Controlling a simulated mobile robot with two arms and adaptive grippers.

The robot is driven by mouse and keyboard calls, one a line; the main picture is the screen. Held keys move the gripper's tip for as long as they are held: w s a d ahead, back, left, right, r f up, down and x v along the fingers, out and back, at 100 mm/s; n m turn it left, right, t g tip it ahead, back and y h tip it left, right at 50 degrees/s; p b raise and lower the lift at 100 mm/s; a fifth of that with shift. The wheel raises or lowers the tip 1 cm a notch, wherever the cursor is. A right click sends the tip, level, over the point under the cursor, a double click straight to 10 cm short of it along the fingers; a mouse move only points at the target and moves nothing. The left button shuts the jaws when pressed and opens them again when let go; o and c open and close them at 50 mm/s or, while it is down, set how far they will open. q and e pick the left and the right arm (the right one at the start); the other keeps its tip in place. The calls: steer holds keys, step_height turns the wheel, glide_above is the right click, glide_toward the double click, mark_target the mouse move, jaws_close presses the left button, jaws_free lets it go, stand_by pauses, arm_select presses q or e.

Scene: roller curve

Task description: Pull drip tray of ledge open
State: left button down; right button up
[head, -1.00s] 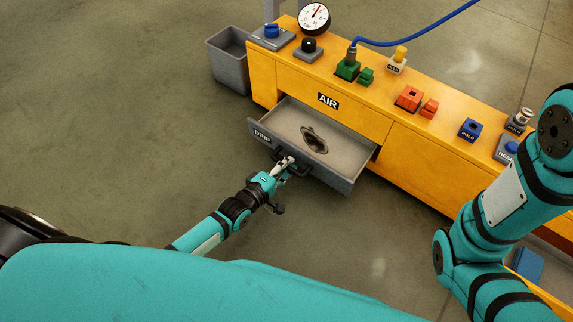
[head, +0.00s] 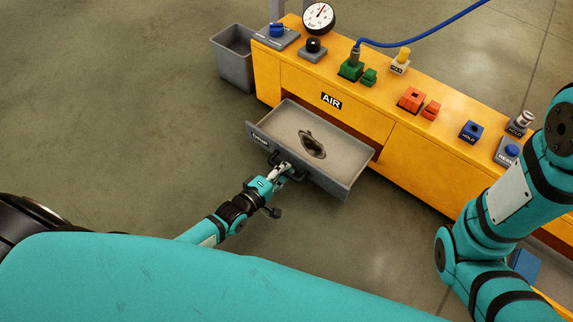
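The grey drip tray (head: 335,183), with a label on its front, stands pulled well out of the yellow ledge (head: 300,85), under the AIR label. A dark handle (head: 273,157) sits on its front face. My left gripper (head: 281,169) is at this handle in front of the tray and appears shut on it; the fingertips are small and partly hidden. A dark oval thing (head: 312,145) lies inside the tray. My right arm (head: 500,210) shows at the right, but its gripper is out of view.
A grey bin (head: 235,60) stands left of the ledge. The floor before the tray is clear.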

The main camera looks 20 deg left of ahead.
arm_select(q)
steer(key=c, duration=1.3)
jaws_free()
steer(key=shift+s, duration=0.1)
steer(key=v, duration=1.2)
